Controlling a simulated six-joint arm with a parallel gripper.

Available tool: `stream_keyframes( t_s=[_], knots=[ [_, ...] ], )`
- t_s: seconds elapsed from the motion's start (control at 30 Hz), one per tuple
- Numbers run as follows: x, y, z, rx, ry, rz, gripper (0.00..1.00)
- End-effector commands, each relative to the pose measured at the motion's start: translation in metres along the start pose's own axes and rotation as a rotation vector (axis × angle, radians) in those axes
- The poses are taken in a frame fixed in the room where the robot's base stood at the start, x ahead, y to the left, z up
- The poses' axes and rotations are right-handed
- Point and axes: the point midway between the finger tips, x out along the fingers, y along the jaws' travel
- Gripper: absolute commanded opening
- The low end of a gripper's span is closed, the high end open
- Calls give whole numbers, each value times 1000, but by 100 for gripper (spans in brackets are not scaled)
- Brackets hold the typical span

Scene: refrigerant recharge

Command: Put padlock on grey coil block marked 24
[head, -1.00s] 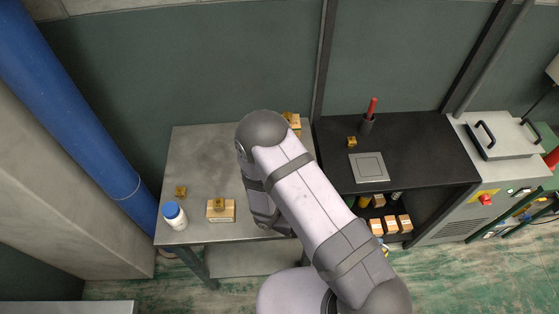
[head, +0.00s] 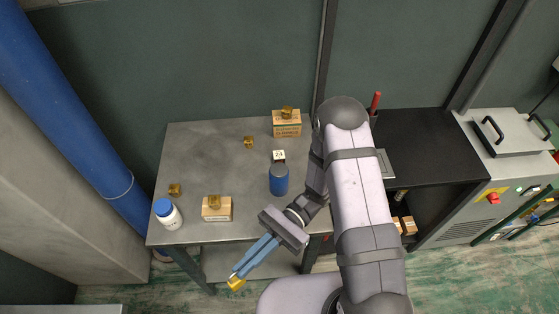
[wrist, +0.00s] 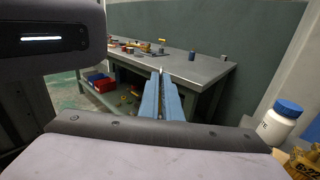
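My gripper (head: 241,272) hangs out past the front edge of the grey table, fingers pointing down and left. Its blue fingers are close together with a small yellow thing (head: 236,283) at their tips, which looks like the padlock. In the wrist view the fingers (wrist: 162,78) are closed together, and the held thing is hard to make out. A small white tag (head: 279,155) that seems to read 24 stands on the table at right of middle. A small dark block shows under it, partly hidden behind a blue cylinder (head: 279,180).
The grey table (head: 200,145) also bears brass-coloured pieces (head: 248,141), cardboard boxes (head: 286,127) (head: 217,213) and a white bottle with blue cap (head: 168,214). My arm covers part of the black bench (head: 425,140). Another workbench (wrist: 190,66) shows in the wrist view.

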Motion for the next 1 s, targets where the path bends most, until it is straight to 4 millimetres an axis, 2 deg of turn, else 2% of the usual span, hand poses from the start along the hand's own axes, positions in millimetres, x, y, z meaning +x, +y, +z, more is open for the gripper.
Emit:
stream_keyframes(
  t_s=[0.03,0.2,0.37,0.5,0.63,0.8,0.9,1.0],
  knots=[
    [-8,-21,-2,-1,-3,-97,0],
    [-46,-86,5,2,-16,-414,0],
    [-94,-132,14,5,-26,-674,0],
    [-143,-162,25,7,-35,-885,0],
    [-193,-180,36,8,-45,-1079,0],
    [-259,-190,51,10,-60,-1308,0],
    [-289,-190,58,12,-70,-1411,0],
    [-311,-188,65,12,-78,-1484,0]
  ],
)
